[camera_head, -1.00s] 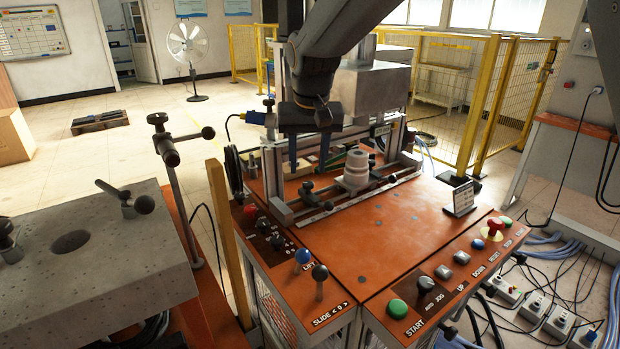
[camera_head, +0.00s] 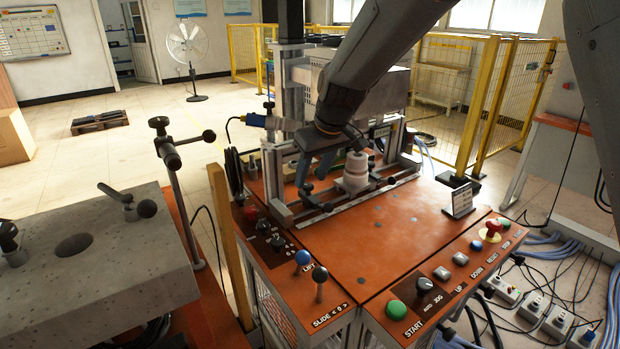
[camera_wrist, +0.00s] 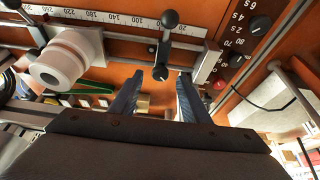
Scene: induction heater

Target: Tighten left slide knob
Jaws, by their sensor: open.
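The left slide knob (camera_head: 308,188) is a small black clamp lever with a ball end on the ruled rail at the front of the fixture. In the wrist view, the same knob (camera_wrist: 166,45) lies just beyond my fingertips, roughly centred between them. My gripper (camera_head: 312,178) points down over the rail, close to the knob. In the wrist view, my gripper (camera_wrist: 161,77) is open, with two blue-grey fingers apart and nothing held. I cannot tell from these views whether a finger touches the knob.
A white stepped cylinder (camera_head: 356,172) stands beside the knob on the rail. A second black knob (camera_head: 391,179) is farther right. Control levers (camera_head: 303,257) stand at the front left. The orange tabletop (camera_head: 400,220) has clear room in front of the rail.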

